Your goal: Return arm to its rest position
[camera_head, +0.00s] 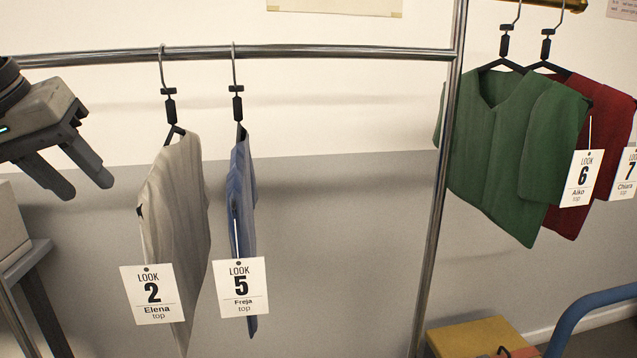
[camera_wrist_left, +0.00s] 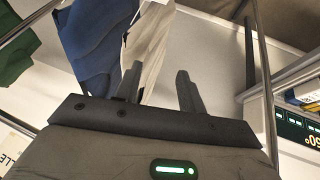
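My left gripper (camera_head: 86,178) is at the left edge of the head view, left of the grey top and apart from it. Its two fingers are spread with nothing between them. The fingers also show in the left wrist view (camera_wrist_left: 160,88), with the hanging clothes beyond them. A grey top (camera_head: 178,210) tagged Look 2 Elena and a blue top (camera_head: 242,200) tagged Look 5 Freja hang from black hangers on the silver rail (camera_head: 330,52). My right gripper is in neither view.
A green top (camera_head: 495,130) tagged Look 6 and a dark red top (camera_head: 607,125) tagged Look 7 hang on the right. A silver post (camera_head: 440,190) stands between the groups. A yellow box (camera_head: 470,338) and a blue tube (camera_head: 590,305) are low at the right.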

